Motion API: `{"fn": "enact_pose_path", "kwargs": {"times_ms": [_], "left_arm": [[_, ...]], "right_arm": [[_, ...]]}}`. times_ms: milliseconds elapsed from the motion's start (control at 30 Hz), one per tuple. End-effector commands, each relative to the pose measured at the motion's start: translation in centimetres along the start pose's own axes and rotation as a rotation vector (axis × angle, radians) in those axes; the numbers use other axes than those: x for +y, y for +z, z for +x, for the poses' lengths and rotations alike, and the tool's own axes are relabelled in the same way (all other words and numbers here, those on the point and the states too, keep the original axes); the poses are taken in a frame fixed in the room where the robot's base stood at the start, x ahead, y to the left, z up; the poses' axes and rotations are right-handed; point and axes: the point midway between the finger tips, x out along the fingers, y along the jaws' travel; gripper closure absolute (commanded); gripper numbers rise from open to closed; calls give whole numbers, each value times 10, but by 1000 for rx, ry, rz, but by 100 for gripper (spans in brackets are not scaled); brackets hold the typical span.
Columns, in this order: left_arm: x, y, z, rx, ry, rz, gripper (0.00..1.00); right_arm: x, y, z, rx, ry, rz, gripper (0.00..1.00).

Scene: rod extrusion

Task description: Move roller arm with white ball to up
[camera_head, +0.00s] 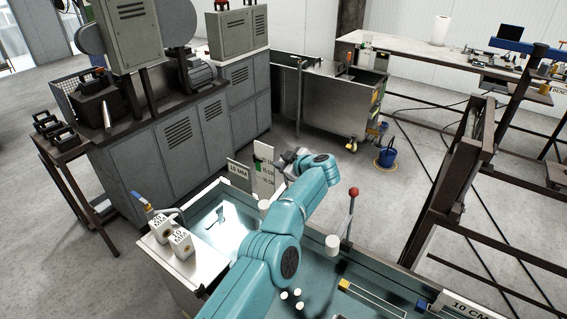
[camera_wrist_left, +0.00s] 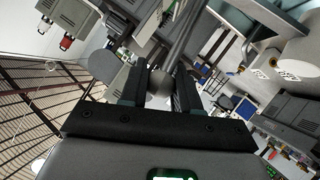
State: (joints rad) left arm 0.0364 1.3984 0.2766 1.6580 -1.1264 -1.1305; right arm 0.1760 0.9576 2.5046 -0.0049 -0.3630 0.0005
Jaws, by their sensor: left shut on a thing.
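In the left wrist view, the two dark fingers of my left gripper (camera_wrist_left: 159,76) stand on either side of a pale grey-white ball (camera_wrist_left: 158,98). The gripper is shut on this ball, and a metal rod (camera_wrist_left: 184,35) runs up and away beyond it. In the head view, my teal left arm reaches over the tank, and its gripper (camera_head: 288,158) is at the far end, beside the white "10 MM" plates. The ball cannot be made out there. My right gripper is in neither view.
A lever with a red ball (camera_head: 353,192) stands right of my arm. A white cylinder (camera_head: 333,241) is near its foot. A brown metal frame (camera_head: 459,180) stands at the right. A blue bucket (camera_head: 387,157) is on the floor behind.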

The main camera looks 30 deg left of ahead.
Motion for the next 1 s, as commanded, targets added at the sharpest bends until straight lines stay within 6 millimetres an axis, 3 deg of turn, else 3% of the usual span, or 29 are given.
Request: {"fn": "enact_pose_path", "kwargs": {"times_ms": [533, 567, 633, 1000], "left_arm": [[4, -6, -5, 0, 13, 7, 100], [4, -6, -5, 0, 13, 6, 66], [4, -6, -4, 0, 13, 7, 44], [1, 2, -2, -3, 3, 15, 44]], "right_arm": [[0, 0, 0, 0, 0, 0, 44], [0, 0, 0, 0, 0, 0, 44], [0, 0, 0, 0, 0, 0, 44], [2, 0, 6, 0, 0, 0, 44]]}}
